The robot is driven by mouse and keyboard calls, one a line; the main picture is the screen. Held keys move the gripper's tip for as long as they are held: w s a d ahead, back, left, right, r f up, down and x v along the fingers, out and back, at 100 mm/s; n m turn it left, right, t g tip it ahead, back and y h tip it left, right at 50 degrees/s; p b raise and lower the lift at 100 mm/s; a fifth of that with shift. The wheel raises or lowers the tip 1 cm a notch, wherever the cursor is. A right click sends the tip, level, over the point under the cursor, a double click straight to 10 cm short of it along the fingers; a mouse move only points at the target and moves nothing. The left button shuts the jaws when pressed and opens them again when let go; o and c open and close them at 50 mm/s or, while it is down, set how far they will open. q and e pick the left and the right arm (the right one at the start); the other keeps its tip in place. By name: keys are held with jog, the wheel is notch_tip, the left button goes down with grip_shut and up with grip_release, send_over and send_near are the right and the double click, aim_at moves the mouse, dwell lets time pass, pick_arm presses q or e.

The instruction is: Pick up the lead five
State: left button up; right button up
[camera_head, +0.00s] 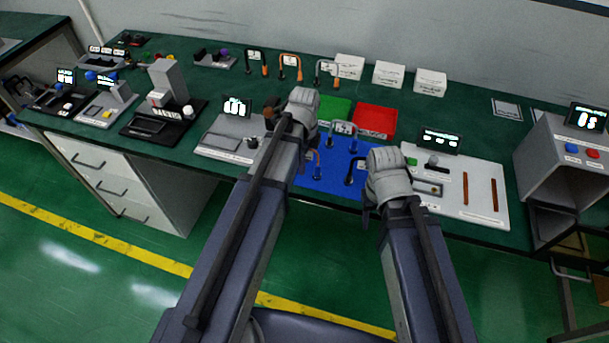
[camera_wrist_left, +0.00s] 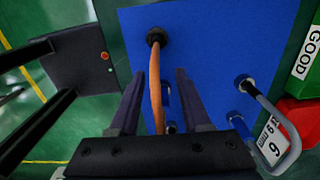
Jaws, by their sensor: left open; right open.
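My left gripper (camera_head: 301,112) is above the left side of the blue mat (camera_head: 330,185). In the left wrist view the open left gripper (camera_wrist_left: 159,82) has an orange lead (camera_wrist_left: 155,75) between its fingers, with no clear grip on it. One dark round end of this lead stands on the mat. I cannot read a five on any lead. My right gripper (camera_head: 383,180) is open at the mat's right edge.
A green tray (camera_head: 335,110) and a red tray (camera_head: 376,120) lie behind the mat. More leads (camera_head: 290,66) stand at the back by white boxes (camera_head: 388,74). Panels flank the mat: a grey one (camera_head: 228,138) and a white one (camera_head: 470,190).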

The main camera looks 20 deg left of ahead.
pick_arm(q)
grip_shut()
dwell(0.3)
dwell(0.4)
